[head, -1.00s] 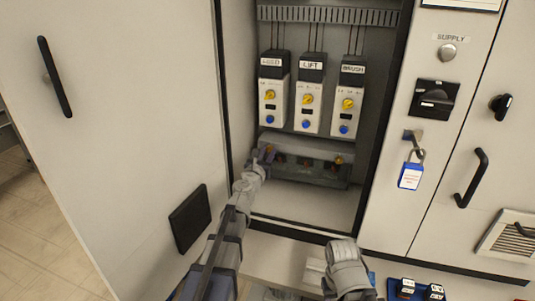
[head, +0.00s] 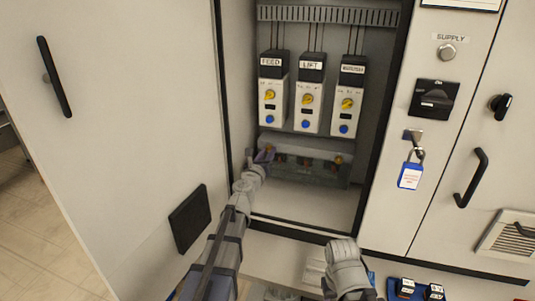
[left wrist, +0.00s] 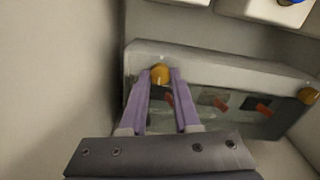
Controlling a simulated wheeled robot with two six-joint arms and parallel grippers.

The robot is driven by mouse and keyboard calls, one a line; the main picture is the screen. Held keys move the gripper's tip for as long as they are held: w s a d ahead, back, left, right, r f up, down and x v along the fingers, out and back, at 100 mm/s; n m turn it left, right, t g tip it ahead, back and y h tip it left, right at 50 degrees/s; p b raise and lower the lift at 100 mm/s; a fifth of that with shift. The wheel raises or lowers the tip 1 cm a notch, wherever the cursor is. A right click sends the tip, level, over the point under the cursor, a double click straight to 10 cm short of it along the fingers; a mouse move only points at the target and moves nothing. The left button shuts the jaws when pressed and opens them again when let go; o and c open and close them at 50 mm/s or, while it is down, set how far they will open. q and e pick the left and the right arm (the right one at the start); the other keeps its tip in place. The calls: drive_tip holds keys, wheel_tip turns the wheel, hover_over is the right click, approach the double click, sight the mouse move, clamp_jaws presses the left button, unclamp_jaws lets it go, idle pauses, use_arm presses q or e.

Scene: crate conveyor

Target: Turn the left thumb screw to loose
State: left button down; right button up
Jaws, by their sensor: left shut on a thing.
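The left thumb screw (left wrist: 160,74) is an orange-yellow knob at the upper left corner of a clear terminal cover (left wrist: 225,66). The cover (head: 300,180) also shows low in the open cabinet in the head view. My left gripper (head: 265,153) reaches its left end there. In the left wrist view, the purple fingers of my left gripper (left wrist: 160,76) are shut on the left thumb screw, one on each side. The right thumb screw (left wrist: 309,96) is at the cover's other end. My right arm shows at the bottom of the head view, but its fingers do not.
Three starter units, FEED (head: 270,95), LIFT (head: 308,98) and one with a blurred label (head: 348,100), hang above the cover. The open cabinet door (head: 130,130) stands left. A blue padlock tag (head: 410,176) hangs at right. The cabinet floor (head: 300,208) is clear.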

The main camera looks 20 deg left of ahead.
use_arm(q)
drive_tip(key=c, duration=0.6)
unclamp_jaws()
drive_tip(key=shift+s, duration=0.1)
drive_tip(key=s, duration=0.7)
drive_tip(key=shift+s+a, duration=0.1)
drive_tip(key=shift+s, duration=0.25)
